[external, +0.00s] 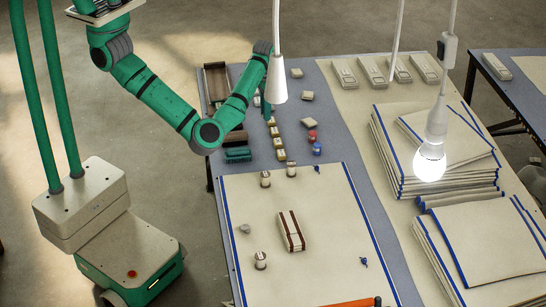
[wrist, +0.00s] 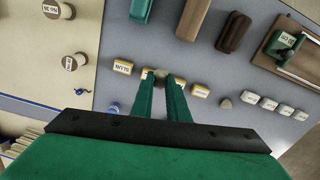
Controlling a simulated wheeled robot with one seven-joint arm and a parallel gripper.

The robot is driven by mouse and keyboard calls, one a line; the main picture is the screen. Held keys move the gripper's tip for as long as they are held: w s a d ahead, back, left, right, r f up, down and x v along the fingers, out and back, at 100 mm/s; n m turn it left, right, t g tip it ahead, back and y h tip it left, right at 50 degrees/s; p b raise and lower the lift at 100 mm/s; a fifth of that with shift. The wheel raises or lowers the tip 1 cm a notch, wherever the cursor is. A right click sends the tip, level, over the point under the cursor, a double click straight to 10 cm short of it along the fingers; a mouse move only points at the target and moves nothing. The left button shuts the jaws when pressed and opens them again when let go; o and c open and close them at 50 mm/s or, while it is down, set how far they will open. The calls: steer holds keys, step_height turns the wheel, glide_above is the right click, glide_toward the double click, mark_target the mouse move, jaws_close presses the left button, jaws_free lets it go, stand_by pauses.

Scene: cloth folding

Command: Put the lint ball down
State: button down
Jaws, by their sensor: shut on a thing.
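My gripper (wrist: 162,77) reaches over the row of small labelled blocks (wrist: 123,66) in the wrist view. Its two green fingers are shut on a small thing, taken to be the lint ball. The thing is mostly hidden between the fingertips, and its shape cannot be made out. In the external view my gripper (external: 267,112) is at the far part of the table, partly behind a hanging white lamp. A small grey lump (external: 245,228) lies on the left of the pale cloth (external: 335,215); I cannot tell what it is.
A striped brown and white block (external: 291,231) and several small weights (external: 260,260) stand on the cloth. Folded cloth stacks (external: 480,235) fill the right side. A lit bulb (external: 430,163) hangs over them. Brown and green tools (external: 237,154) lie at the table's left edge.

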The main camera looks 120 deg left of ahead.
steer(key=shift+s+d+r, duration=0.45)
steer(key=shift+s+d, duration=0.3)
steer(key=shift+d, duration=0.05)
steer(key=w+d+m, duration=0.1)
steer(key=w+d, duration=0.3)
steer(key=d, duration=0.4)
steer(key=w+d, duration=0.3)
steer(key=d, duration=0.5)
steer(key=d+m, duration=0.1)
steer(key=d, duration=1.7)
glide_above(254, 213)
steer(key=s, duration=0.1)
step_height(254, 213, down, 8)
steer(key=shift+d+f, duration=0.1)
steer(key=shift+d, duration=0.05)
steer(key=shift+w+f, duration=0.5)
steer(key=shift+f, duration=1.6)
steer(key=shift+f, duration=0.1)
